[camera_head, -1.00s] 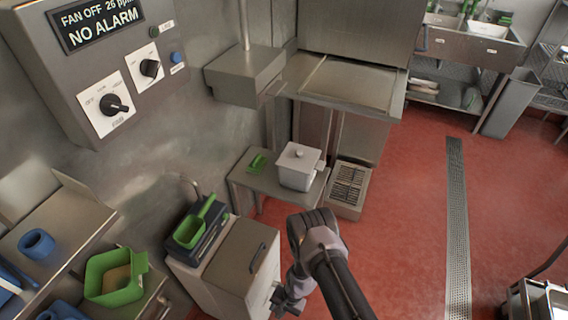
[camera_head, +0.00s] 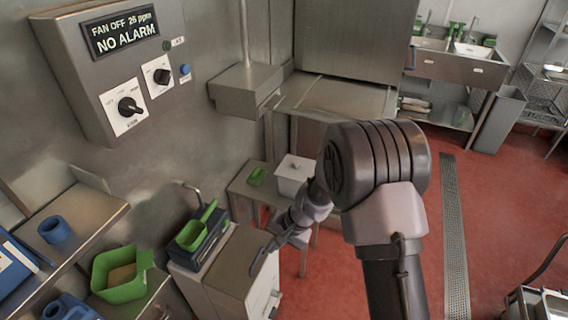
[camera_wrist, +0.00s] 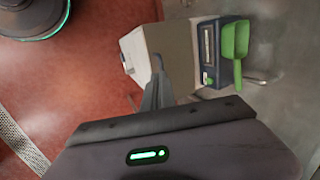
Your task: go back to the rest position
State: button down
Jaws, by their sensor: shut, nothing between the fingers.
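My gripper (camera_head: 274,245) is in the lower middle of the head view, in front of the grey cabinet (camera_head: 226,268) and near its top edge in the picture. Its fingers also show in the wrist view (camera_wrist: 155,94), close together, shut and empty. In the wrist view they overlap the pale cabinet (camera_wrist: 168,55) behind them; I cannot tell the gap. My arm is bent, with its elbow large and high in the head view, hiding part of the floor and the steel unit behind.
A scale (camera_head: 190,240) with a green scoop (camera_head: 200,232) on it stands on the cabinet. A white lidded container (camera_head: 292,178) stands on a small table behind my wrist. A green bin (camera_head: 122,283) is at lower left. Red floor (camera_head: 500,190) is open on the right.

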jog(key=s+d+r+t, duration=0.1)
jog(key=s+d+r, duration=0.1)
jog(key=r, duration=0.7)
jog(key=s+d+r+t, duration=0.1)
jog(key=s+d+r, duration=0.15)
jog(key=r, duration=0.55)
jog(key=s+d+r+t+h, duration=0.1)
jog(key=s+d+r, duration=0.3)
jog(key=s, duration=0.6)
jog(key=s+d+r+t+h+b, duration=0.1)
jog(key=s+d+r, duration=0.3)
jog(key=s, duration=0.6)
notch_tip(320, 180, up, 2)
jog(key=shift+d+r+m+t+h, duration=0.2)
jog(key=shift+d+m+t+h, duration=0.1)
jog(key=shift+d+h, duration=0.15)
